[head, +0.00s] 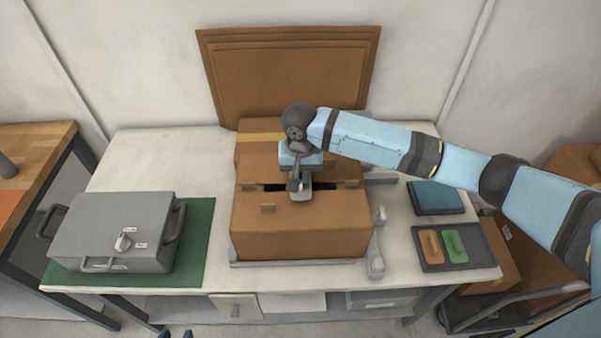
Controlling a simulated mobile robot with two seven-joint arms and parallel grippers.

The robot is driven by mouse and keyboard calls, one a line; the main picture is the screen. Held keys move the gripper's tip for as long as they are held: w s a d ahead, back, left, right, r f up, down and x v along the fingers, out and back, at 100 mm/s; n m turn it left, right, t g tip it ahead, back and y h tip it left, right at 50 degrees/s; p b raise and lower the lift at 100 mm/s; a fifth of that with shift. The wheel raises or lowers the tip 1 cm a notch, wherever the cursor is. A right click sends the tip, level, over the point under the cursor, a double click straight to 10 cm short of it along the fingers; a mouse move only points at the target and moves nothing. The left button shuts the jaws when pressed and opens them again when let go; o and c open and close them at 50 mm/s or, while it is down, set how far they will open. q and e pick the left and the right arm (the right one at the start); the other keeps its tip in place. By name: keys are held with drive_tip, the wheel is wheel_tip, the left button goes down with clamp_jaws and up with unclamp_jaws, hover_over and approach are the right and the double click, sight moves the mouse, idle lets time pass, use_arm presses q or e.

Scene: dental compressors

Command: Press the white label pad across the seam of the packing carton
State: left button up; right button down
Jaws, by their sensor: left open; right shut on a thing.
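The brown packing carton (290,232) stands in the middle of the white table. A dark gap runs left to right across its top as the seam (325,186). My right gripper (300,184) points down over the middle of this seam, shut on a small pale piece that looks like the white label pad (301,195). The pad is at the near edge of the gap; the gripper hides part of it, and I cannot tell whether it touches the carton. Two dark tips at the bottom edge, left of middle, appear to be my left gripper (176,334), open and apart from everything.
A grey case (110,230) lies on a green mat (196,232) at left. At right are a dark tray (478,236) with an orange and a green block, and a blue pad (435,197). A grey handled tool (376,260) lies along the carton's right side. A brown panel stands behind.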

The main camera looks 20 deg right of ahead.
drive_tip(key=shift+f, duration=0.1)
drive_tip(key=shift+f, duration=0.6)
idle(0.8)
drive_tip(key=shift+s+f+p, duration=0.2)
drive_tip(key=shift+p, duration=0.6)
idle(2.5)
drive_tip(key=c, duration=1.2)
unclamp_jaws()
drive_tip(key=shift+w, duration=0.15)
drive_tip(key=shift+r, duration=0.1)
